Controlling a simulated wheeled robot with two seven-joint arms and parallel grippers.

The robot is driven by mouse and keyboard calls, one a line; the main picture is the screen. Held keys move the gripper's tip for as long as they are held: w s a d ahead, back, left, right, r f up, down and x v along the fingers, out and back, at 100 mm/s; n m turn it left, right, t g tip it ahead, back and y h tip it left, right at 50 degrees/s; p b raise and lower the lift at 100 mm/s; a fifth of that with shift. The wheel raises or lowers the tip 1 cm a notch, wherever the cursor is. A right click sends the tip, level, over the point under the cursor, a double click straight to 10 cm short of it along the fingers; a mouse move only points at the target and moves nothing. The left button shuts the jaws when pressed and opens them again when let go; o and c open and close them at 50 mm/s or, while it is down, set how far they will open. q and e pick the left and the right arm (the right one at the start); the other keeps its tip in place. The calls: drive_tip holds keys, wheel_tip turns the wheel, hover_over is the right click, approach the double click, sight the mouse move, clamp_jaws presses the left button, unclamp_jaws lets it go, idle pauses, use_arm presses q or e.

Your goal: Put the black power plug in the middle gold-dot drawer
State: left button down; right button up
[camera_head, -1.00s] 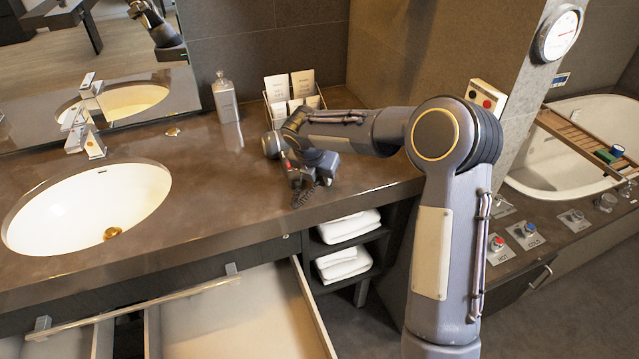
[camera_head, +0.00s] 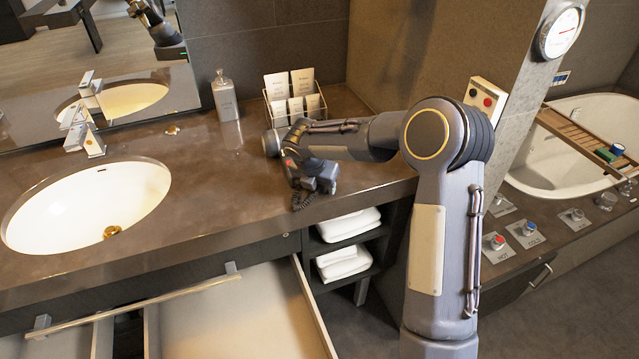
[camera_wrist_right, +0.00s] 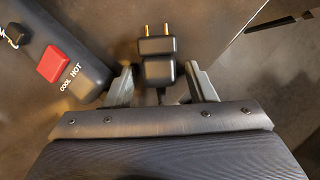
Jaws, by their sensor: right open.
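The black power plug (camera_wrist_right: 157,70) lies on the countertop in the right wrist view, its two gold prongs pointing away from me. My right gripper (camera_wrist_right: 160,72) is open, with one finger on each side of the plug and a gap on both sides. In the head view my right gripper (camera_head: 318,178) is low over the counter near its front edge; I cannot make out the plug there. I cannot make out a gold dot. My left gripper is not in view.
A sink (camera_head: 85,205) is at left. A bottle (camera_head: 225,98) and card rack (camera_head: 292,95) stand behind. Towels (camera_head: 345,225) fill side shelves.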

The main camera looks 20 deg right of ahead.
drive_tip(key=shift+r, duration=0.3)
drive_tip(key=v, duration=1.1)
drive_tip(key=s+d+r+m+y, duration=0.2)
drive_tip(key=s+r+m, duration=0.2)
drive_tip(key=s+m, duration=0.45)
drive_tip(key=s+a+f+m+t+y, duration=0.1)
drive_tip(key=s+a+f+m+y, duration=0.1)
drive_tip(key=s+m, duration=0.8)
drive_tip(key=s+a+f+m+t+y, duration=0.1)
drive_tip(key=s+a+f+m+y, duration=0.1)
drive_tip(key=s+m, duration=0.7)
drive_tip(key=s+a+y, duration=0.1)
drive_tip(key=s, duration=0.3)
drive_tip(key=shift+s+a+f+m+t, duration=0.2)
drive_tip(key=shift+a+f+m+t, duration=0.05)
drive_tip(key=shift+a+m+t, duration=0.1)
drive_tip(key=shift+o, duration=0.3)
